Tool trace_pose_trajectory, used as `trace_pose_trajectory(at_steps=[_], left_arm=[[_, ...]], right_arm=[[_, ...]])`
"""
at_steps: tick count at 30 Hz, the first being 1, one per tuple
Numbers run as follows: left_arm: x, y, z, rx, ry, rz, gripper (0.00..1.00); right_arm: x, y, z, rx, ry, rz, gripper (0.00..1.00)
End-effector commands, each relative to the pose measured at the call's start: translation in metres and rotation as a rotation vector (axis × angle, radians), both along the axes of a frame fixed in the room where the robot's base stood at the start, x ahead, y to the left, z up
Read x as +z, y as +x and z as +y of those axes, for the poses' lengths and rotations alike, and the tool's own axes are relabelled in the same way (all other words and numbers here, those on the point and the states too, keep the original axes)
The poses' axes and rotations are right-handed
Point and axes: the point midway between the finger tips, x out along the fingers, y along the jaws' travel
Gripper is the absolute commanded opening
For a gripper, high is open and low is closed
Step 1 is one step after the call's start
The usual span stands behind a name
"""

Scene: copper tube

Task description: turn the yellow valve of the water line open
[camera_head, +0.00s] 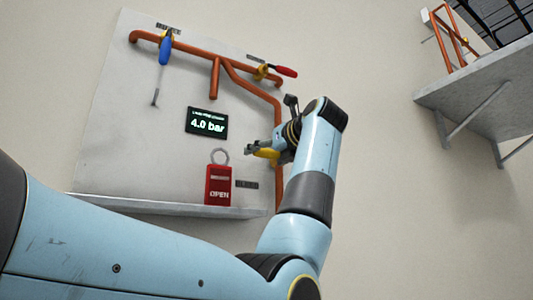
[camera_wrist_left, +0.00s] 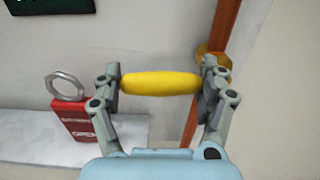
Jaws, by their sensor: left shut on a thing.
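The yellow valve handle (camera_head: 263,153) sticks out to the left of the vertical copper pipe, and its far part is hidden by my wrist. In the left wrist view the yellow handle (camera_wrist_left: 160,83) lies level, crosswise to the copper pipe (camera_wrist_left: 222,25), with a brass valve body (camera_wrist_left: 213,62) behind its right end. My left gripper (camera_head: 268,147) is shut on the handle, with one finger at each end, as the left wrist view also shows (camera_wrist_left: 161,80). My right gripper is not in view.
A display (camera_head: 207,123) reads 4.0 bar. Blue-handled (camera_head: 166,50) and red-handled (camera_head: 286,71) valves sit on the upper copper pipe (camera_head: 205,55). A concrete platform (camera_head: 480,90) juts out at upper right.

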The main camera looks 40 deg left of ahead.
Motion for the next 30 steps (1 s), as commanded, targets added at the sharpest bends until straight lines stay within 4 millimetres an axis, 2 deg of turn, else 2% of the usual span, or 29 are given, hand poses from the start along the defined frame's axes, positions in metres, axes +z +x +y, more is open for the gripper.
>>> trace_pose_trajectory(at_steps=[1, 7, 17, 30], left_arm=[[0.000, -0.001, 0.001, 0.005, 0.001, 0.000, 0.44], [0.001, -0.002, 0.001, 0.007, 0.001, 0.000, 0.18], [-0.004, -0.002, 0.002, 0.009, -0.019, -0.052, 0.17], [-0.027, 0.002, 0.001, 0.011, -0.136, -0.330, 0.17]], right_arm=[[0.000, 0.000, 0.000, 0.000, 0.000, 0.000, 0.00], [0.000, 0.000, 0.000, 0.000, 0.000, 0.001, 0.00], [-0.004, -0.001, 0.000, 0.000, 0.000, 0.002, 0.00], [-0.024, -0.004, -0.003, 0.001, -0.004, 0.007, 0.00]])
